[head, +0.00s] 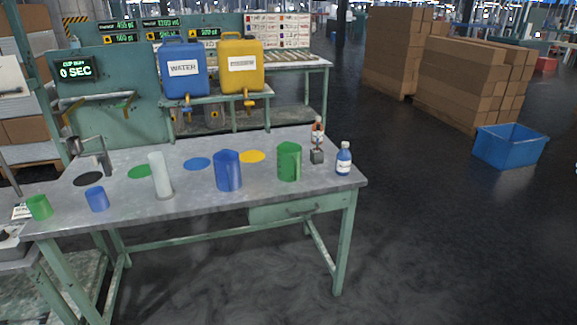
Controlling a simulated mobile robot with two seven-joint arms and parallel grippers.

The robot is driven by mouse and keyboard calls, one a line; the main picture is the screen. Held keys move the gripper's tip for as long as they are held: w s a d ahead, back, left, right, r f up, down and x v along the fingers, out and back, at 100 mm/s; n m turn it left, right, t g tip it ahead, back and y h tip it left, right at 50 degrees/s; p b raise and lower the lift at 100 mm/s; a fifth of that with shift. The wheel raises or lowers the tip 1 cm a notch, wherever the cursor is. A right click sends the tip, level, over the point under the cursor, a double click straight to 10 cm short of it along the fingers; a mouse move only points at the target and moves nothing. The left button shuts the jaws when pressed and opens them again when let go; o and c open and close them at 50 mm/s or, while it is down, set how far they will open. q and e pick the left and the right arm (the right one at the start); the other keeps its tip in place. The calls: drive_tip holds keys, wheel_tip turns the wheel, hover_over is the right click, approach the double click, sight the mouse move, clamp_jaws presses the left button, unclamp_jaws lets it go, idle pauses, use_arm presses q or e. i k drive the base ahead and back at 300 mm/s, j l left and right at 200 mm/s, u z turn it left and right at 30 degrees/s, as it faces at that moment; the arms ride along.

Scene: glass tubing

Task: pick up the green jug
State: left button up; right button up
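The green jug (289,162) stands upright on the grey workbench (230,195), right of the middle and close to the front edge. It is a green cylinder with dark markings on its side. A smaller green cup (39,207) stands at the far left end. Neither of my grippers shows in the head view, and nothing is seen holding the jug.
A blue jug (228,171) stands left of the green one. A pale cylinder (160,176) and small blue cup (97,199) are further left. Open floor lies in front.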

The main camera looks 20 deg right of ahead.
sight(290, 154)
drive_tip(key=i+l, duration=0.35)
drive_tip(key=l, duration=0.15)
drive_tip(key=i+l, duration=0.35)
drive_tip(key=l, duration=0.15)
drive_tip(key=i+l, duration=0.35)
drive_tip(key=l, duration=0.2)
